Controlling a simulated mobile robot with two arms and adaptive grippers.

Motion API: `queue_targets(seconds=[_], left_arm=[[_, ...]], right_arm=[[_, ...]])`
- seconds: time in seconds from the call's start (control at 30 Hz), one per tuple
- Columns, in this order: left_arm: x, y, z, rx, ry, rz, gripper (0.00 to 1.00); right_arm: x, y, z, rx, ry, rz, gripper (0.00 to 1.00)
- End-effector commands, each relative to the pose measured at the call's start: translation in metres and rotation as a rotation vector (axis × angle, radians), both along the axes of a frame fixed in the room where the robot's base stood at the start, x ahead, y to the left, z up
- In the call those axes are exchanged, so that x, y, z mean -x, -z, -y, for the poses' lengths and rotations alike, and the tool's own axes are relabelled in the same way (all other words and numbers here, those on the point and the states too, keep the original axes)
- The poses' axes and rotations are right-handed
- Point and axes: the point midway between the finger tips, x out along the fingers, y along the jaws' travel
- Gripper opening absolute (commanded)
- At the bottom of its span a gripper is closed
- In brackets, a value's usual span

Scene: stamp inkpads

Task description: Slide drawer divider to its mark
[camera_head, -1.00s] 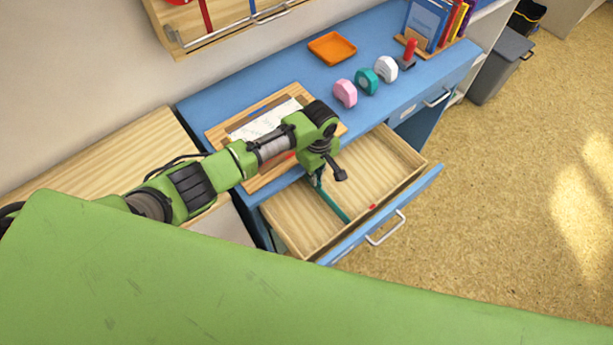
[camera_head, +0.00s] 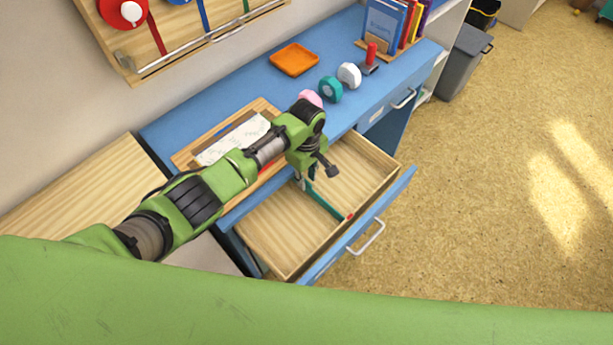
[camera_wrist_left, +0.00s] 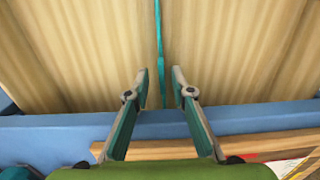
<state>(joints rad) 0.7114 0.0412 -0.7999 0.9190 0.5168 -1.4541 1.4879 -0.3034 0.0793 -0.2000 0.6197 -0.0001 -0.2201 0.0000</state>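The open desk drawer (camera_head: 285,222) has a wooden inside and a blue front. The thin teal divider (camera_head: 325,204) stands across it from back to front. Its front end is right beside the red mark (camera_head: 350,216) on the drawer's front wall; I cannot tell whether they line up exactly. My left gripper (camera_head: 308,186) is at the divider's back end, partly hidden by my wrist. In the left wrist view the gripper (camera_wrist_left: 161,78) is open, with the divider (camera_wrist_left: 159,45) between its fingertips and a gap on both sides. My right gripper is not in view.
The blue desktop (camera_head: 250,98) holds a board with paper (camera_head: 232,140), an orange tray (camera_head: 295,60), pink, teal and white rounded pieces, a red-handled stamp (camera_head: 371,55) and books (camera_head: 395,25). My left arm passes over the board. Both drawer compartments look empty.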

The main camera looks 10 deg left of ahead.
Motion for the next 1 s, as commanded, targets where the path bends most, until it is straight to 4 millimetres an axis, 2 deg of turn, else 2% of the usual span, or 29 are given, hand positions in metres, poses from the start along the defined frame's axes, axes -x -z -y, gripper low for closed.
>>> queue_targets(seconds=[0.13, 0.23, 0.7, 0.83, 1.0], left_arm=[[0.0, -0.002, 0.0, 0.0, 0.0, 0.0, 0.22], [0.0, -0.01, 0.0, 0.001, 0.0, 0.001, 0.22], [-0.001, -0.101, 0.001, 0.0, 0.0, 0.001, 0.22], [-0.001, -0.115, 0.001, -0.001, 0.0, 0.001, 0.22], [0.0, -0.12, 0.001, -0.001, 0.0, 0.0, 0.22]], right_arm=[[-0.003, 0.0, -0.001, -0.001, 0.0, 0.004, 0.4], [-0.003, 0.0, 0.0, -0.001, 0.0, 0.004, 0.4], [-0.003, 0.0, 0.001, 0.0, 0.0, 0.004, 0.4], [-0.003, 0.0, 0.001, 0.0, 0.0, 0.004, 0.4], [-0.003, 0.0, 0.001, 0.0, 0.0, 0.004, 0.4]])
